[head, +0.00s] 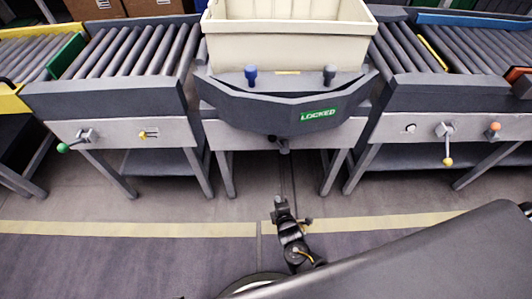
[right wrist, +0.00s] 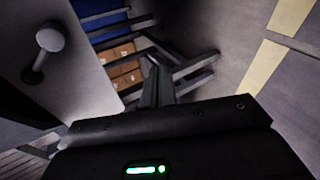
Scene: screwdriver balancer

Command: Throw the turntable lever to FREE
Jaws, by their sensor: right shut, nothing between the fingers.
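The turntable (head: 240,103) stands in the middle of the head view, with a cream bin on it and a green label reading LOCKED (head: 318,115) on its front. A small dark lever (head: 284,145) shows under the turntable's front edge. My right gripper (head: 281,205) is below and in front of it, apart from it, over the floor. In the right wrist view the right gripper (right wrist: 156,75) is shut and empty. A grey round-knobbed lever (right wrist: 49,40) stands on a pale panel to its left; I cannot tell whether it is the turntable's. My left gripper is not in view.
The cream bin (head: 287,40) has a blue knob (head: 251,76) and a dark knob (head: 329,74) before it. Roller conveyors flank the turntable; a green-knobbed lever (head: 63,148) and a yellow-knobbed lever (head: 448,161) are on their front panels. The floor by the yellow tape (head: 130,228) is clear.

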